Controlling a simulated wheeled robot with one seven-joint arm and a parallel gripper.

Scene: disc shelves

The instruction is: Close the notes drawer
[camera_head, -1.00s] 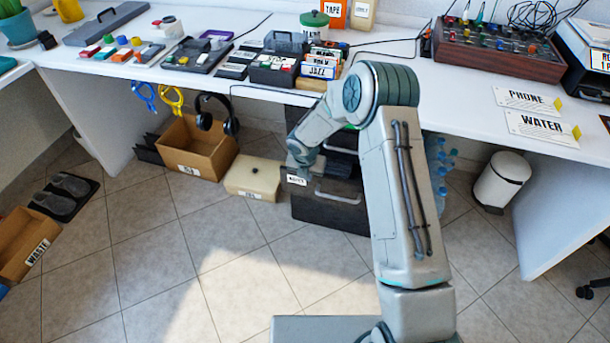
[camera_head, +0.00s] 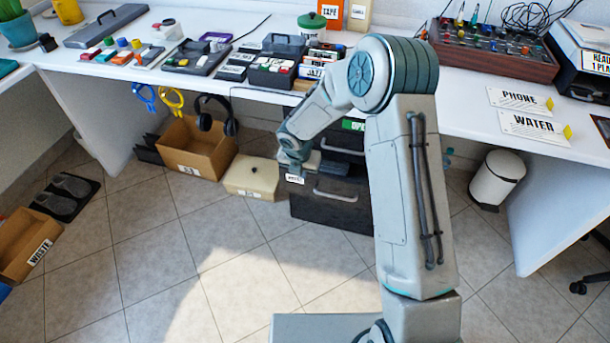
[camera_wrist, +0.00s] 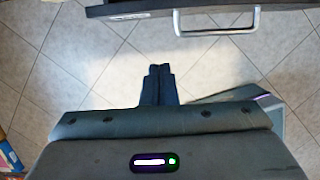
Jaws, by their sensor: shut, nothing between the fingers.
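The dark notes drawer (camera_head: 322,211) stands pulled out under the desk, with a white label (camera_head: 295,179) at its front left and a grey bar handle (camera_head: 336,194). In the wrist view its front (camera_wrist: 275,7) and handle (camera_wrist: 217,31) are at the top. My gripper (camera_wrist: 160,68) is shut and empty, with its fingertips pointing toward the drawer front, over the floor in this view. They look apart from the drawer, below and left of the handle.
A cream lidded box (camera_head: 252,177) and an open cardboard box (camera_head: 195,150) stand on the floor left of the drawer. A white bin (camera_head: 497,179) is at the right. The tiled floor in front is clear. The white desk (camera_head: 455,118) overhangs the drawer unit.

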